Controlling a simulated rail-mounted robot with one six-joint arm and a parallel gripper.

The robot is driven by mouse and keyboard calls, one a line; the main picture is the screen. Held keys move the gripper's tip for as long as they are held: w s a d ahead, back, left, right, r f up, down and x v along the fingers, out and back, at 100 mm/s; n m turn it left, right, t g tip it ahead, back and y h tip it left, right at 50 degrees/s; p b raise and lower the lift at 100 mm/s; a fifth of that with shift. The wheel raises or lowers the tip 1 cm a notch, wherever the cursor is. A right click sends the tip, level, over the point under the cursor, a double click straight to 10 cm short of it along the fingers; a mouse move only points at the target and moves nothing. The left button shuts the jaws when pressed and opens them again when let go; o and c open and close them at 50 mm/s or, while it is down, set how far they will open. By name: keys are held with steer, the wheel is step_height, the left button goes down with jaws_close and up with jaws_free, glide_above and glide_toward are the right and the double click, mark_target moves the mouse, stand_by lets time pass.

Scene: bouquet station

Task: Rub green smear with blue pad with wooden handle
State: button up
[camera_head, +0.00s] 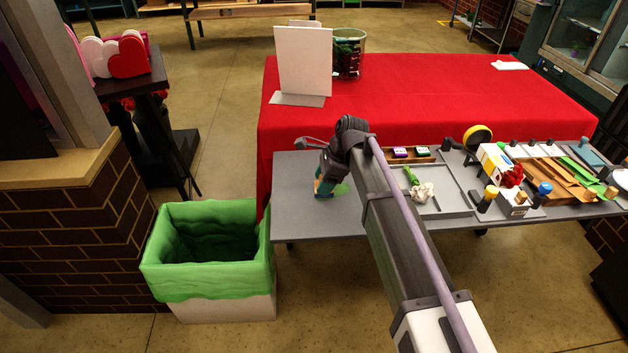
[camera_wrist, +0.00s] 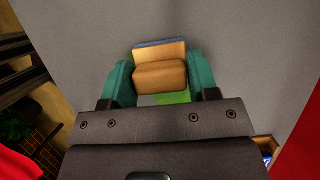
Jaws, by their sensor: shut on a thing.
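My gripper (camera_wrist: 160,80) is shut on the wooden handle (camera_wrist: 160,76) of the pad, with one teal finger on each side. A thin blue edge of the pad (camera_wrist: 160,43) shows beyond the wood in the wrist view. The green smear (camera_wrist: 174,97) lies on the grey table, partly hidden behind the handle and my gripper. In the head view the green smear (camera_head: 341,189) shows just right of my gripper (camera_head: 324,186), near the table's left end. The pad is low over the table beside or over part of the smear; I cannot tell whether it touches.
A grey tray (camera_head: 452,203) with a crumpled white lump (camera_head: 422,192) and a green item lies right of my arm. Holders and wrapping stand farther right. A bin with a green liner (camera_head: 205,300) stands left of the grey table (camera_head: 290,222). A red-covered table (camera_head: 420,95) is behind.

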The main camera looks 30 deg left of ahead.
steer(key=shift+w+d+r, duration=0.1)
steer(key=shift+w+d, duration=0.6)
steer(key=shift+d, duration=0.45)
steer(key=shift+w+d+f, duration=0.1)
steer(key=shift+w+d, duration=0.6)
steer(key=shift+d, duration=0.5)
steer(key=shift+w+d+r, duration=0.1)
steer(key=shift+w+d, duration=0.6)
steer(key=shift+d, duration=0.45)
steer(key=shift+s+d, duration=0.35)
steer(key=shift+s, duration=0.35)
steer(key=shift+s+a, duration=0.95)
steer(key=shift+a, duration=0.7)
steer(key=shift+s+a, duration=1)
steer(key=shift+a, duration=0.7)
steer(key=shift+s+a, duration=0.95)
steer(key=shift+a, duration=0.7)
step_height(320, 180, up, 6)
steer(key=p, duration=0.6)
steer(key=shift+w, duration=0.1)
step_height(320, 180, up, 3)
steer(key=p, duration=0.3)
